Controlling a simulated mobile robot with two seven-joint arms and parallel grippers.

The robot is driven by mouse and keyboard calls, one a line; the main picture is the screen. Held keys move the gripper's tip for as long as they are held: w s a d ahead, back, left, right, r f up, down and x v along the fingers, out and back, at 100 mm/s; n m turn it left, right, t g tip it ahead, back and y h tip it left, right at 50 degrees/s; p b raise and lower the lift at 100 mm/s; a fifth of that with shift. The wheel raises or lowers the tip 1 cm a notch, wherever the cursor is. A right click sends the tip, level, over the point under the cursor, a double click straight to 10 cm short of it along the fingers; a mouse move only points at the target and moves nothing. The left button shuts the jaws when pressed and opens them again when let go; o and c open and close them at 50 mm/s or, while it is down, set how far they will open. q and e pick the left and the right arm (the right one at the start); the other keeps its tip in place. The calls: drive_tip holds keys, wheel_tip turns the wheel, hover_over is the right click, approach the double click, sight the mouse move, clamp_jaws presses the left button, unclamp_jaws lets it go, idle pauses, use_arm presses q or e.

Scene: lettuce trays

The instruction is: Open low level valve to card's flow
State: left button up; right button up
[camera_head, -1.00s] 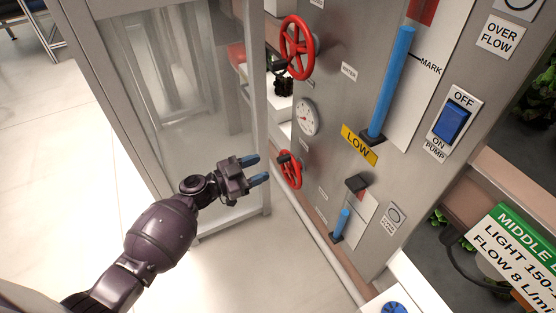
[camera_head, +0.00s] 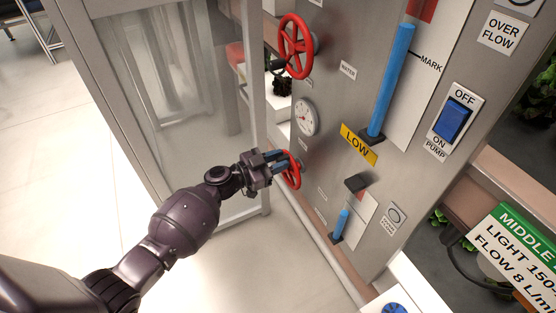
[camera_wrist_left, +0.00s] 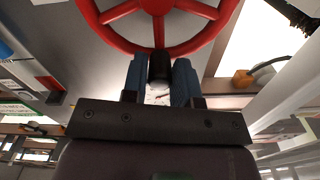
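The lower red valve wheel (camera_head: 291,170) is on the side of the grey panel, below the round gauge. The yellow LOW label (camera_head: 359,145) and a short blue level bar (camera_head: 340,225) are on the panel's front. My left gripper (camera_head: 277,161) is at this wheel, partly covering it. In the left wrist view the red wheel (camera_wrist_left: 97,19) fills the top. A black handle (camera_wrist_left: 158,68) at its rim sits between my blue fingertips, which appear close against both sides of it. The fingers are closer together than before. My right gripper is not in view.
An upper red valve wheel (camera_head: 296,46) is above the gauge (camera_head: 305,117). A glass-sided metal frame (camera_head: 262,110) stands just left of the valves, close to my left arm. The blue pump switch (camera_head: 453,117) is at the right. Open floor lies at the left.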

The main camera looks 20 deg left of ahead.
use_arm(q)
clamp_jaws()
wheel_tip(320, 180, down, 10)
drive_tip(key=w+a+n, duration=0.2)
drive_tip(key=n, duration=2.6)
drive_tip(key=shift+a+n, duration=0.35)
drive_tip(key=shift+n, duration=0.05)
drive_tip(key=shift+f, duration=0.1)
